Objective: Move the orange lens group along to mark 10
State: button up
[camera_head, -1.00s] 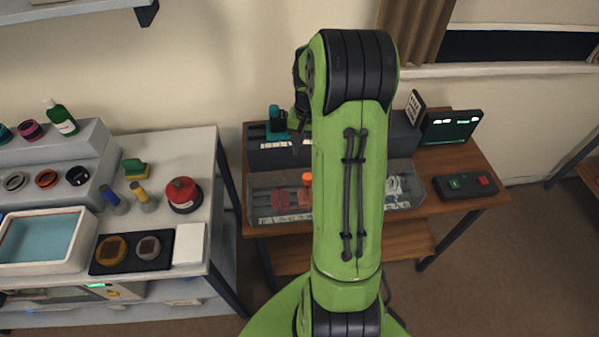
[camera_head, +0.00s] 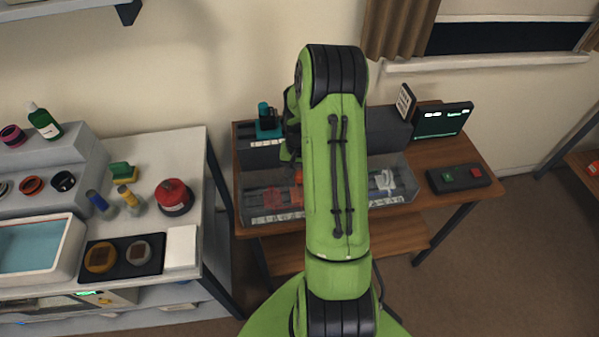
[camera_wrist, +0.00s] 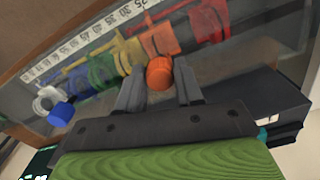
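The orange lens group (camera_wrist: 162,40) sits on the rail assembly in the wrist view, with an orange knob (camera_wrist: 160,73) standing up from it. My gripper (camera_wrist: 159,72) is open, with one finger on each side of the knob and the knob between the fingertips. I cannot tell whether either finger touches it. A white number scale (camera_wrist: 95,37) runs along the rail's far side in the wrist view. In the head view my arm hides my gripper and much of the orange group; a little orange (camera_head: 298,178) shows beside the arm.
The clear-walled rail tray (camera_head: 255,212) stands on a wooden table. Green, yellow and blue pieces and a blue knob (camera_wrist: 61,114) lie left of the orange group in the wrist view. A screen (camera_head: 443,121) and button box (camera_head: 460,178) stand at right.

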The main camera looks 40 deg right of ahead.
grip_shut()
jog(key=w+a, duration=0.1)
jog(key=a, duration=0.1)
jog(key=w+a, duration=0.2)
jog(key=w+a+b, duration=0.1)
jog(key=w+a, duration=0.1)
jog(key=a, duration=0.1)
jog(key=shift+a, duration=0.1)
jog(key=shift+o, duration=2.4)
grip_release()
jog(key=shift+w+a, duration=0.1)
jog(key=shift+a, duration=0.05)
notch_tip(320, 180, up, 16)
jog(key=p, duration=0.2)
